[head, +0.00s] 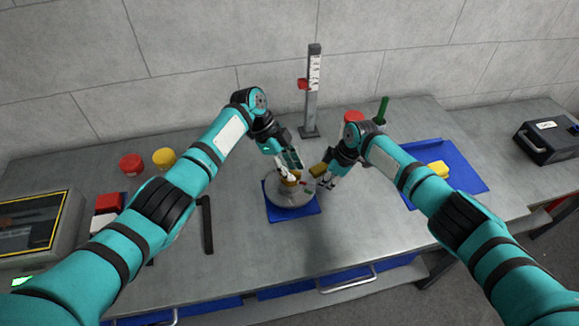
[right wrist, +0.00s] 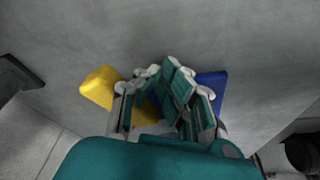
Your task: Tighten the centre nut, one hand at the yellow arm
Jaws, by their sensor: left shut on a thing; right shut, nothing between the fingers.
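The hub dynamometer (head: 287,199), a round grey disc, sits on a blue mat (head: 302,214) in the middle of the bench. My left gripper (head: 287,176) reaches down over its centre and is shut on what seems to be the centre nut, which its fingers mostly hide. The yellow arm (head: 318,170) sticks out at the hub's upper right. It also shows in the right wrist view (right wrist: 98,86), passing behind my right fingers. My right gripper (head: 329,183) is shut and empty beside the yellow arm; whether it touches the arm I cannot tell.
A grey post with a scale (head: 313,95) and red slider stands behind the hub. Red (head: 131,163) and yellow (head: 164,158) round items sit left. A black bar (head: 207,224) lies front left. A blue tray (head: 462,183) with a yellow item lies right. The bench front is clear.

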